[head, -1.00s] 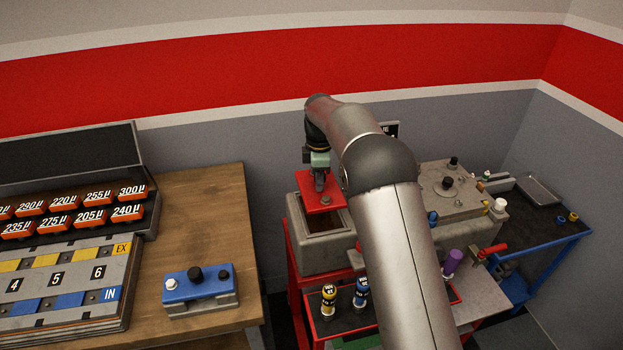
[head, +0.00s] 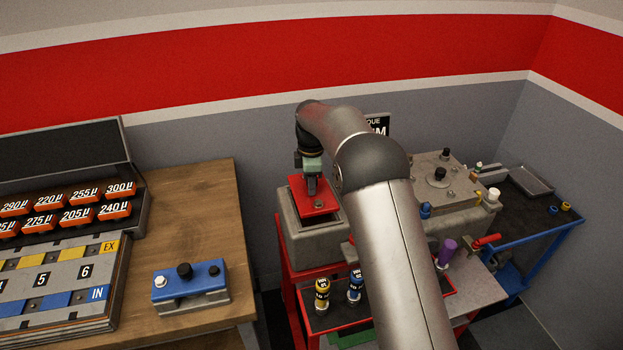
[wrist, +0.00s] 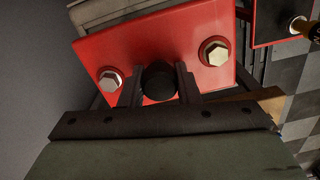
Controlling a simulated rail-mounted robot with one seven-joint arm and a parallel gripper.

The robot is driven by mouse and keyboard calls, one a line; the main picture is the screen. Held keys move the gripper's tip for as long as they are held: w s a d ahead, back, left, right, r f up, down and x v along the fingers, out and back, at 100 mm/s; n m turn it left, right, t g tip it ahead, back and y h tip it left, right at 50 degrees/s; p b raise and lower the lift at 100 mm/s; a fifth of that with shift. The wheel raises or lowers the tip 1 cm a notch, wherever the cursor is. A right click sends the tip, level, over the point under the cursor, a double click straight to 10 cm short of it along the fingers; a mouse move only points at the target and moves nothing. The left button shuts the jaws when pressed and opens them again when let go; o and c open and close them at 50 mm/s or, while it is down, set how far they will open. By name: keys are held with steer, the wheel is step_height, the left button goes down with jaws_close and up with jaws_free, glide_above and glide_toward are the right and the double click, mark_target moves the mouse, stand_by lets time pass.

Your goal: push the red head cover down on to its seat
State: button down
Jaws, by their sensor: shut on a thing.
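The red head cover (head: 325,207) is a flat red plate over the open top of a grey box-shaped housing (head: 318,243) in the head view. My gripper (head: 312,190) is above the plate, pointing down. In the wrist view the cover (wrist: 190,38) shows two bolts (wrist: 215,52) and a black knob (wrist: 158,80) between my gripper's fingers (wrist: 160,88). The fingers are shut on the knob. The plate looks close to the housing's rim; whether it touches its seat I cannot tell.
A red stand (head: 290,290) carries the housing, with yellow and blue bottles (head: 322,295) on its tray. A second grey housing (head: 460,180) stands to the right. A wooden bench (head: 190,215) with a blue-topped block (head: 190,282) is at left.

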steer(key=shift+f, duration=0.75)
steer(key=shift+f+b, duration=0.75)
steer(key=shift+f, duration=0.4)
stand_by(1.3)
steer(key=c, duration=1)
jaws_free()
step_height(320, 180, up, 18)
steer(key=b, duration=0.1)
steer(key=shift+f, duration=0.25)
